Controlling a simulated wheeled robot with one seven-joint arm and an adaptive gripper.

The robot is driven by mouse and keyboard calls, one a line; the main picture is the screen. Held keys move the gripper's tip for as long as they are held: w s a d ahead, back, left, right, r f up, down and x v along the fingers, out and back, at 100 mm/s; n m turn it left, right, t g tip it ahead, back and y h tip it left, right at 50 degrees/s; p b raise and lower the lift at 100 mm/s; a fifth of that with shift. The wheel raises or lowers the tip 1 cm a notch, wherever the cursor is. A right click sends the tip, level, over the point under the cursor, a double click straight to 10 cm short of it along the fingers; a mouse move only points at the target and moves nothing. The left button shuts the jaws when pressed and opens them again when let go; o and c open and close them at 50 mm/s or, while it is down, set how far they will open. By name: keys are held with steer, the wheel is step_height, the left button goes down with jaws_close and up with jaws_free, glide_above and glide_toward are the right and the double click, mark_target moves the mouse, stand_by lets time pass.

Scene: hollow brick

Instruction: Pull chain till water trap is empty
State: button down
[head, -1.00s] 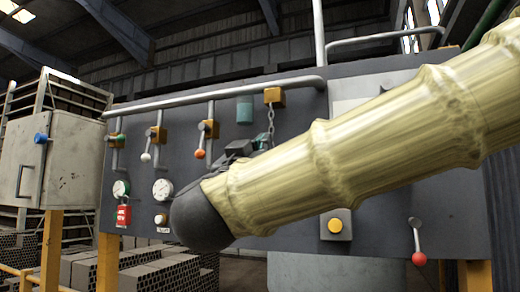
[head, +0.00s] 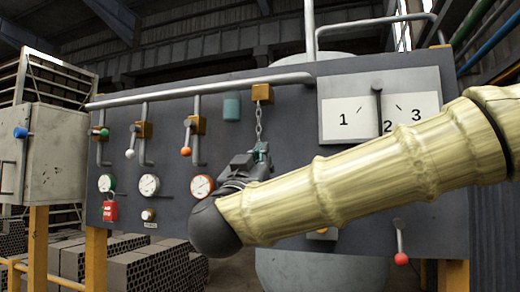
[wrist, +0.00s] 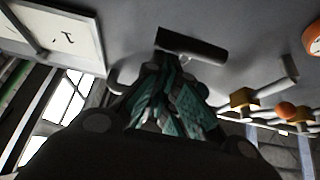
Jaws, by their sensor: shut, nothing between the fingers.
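The chain (head: 259,122) hangs from a yellow block (head: 262,93) on the grey panel. Its lower end runs down behind or beside my gripper (head: 260,153), whose fingers sit just below the visible links. In the wrist view my gripper's green fingers (wrist: 172,72) are closed together with nothing between them. A dark cylindrical bar (wrist: 190,45) lies across just beyond the fingertips; I cannot tell whether they touch. It may be the chain's handle. A teal cup (head: 232,106), possibly the water trap, is on the panel left of the chain; its water level cannot be read.
Levers with white (head: 130,154) and orange (head: 186,151) knobs, several gauges (head: 149,185) and a red lock (head: 110,211) are on the panel's left. A numbered plate (head: 351,117) is to the right. A red-knobbed lever (head: 401,258) hangs lower right.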

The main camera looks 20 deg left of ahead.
steer(key=shift+f, duration=0.1)
step_height(320, 180, down, 4)
steer(key=b, duration=0.3)
steer(key=shift+f, duration=0.25)
stand_by(1.6)
steer(key=s+f+b, duration=0.1)
steer(key=s+b, duration=0.2)
steer(key=s, duration=0.6)
steer(key=shift+s+a, duration=0.15)
steer(key=shift+s, duration=0.15)
steer(key=shift+a, duration=0.1)
stand_by(0.7)
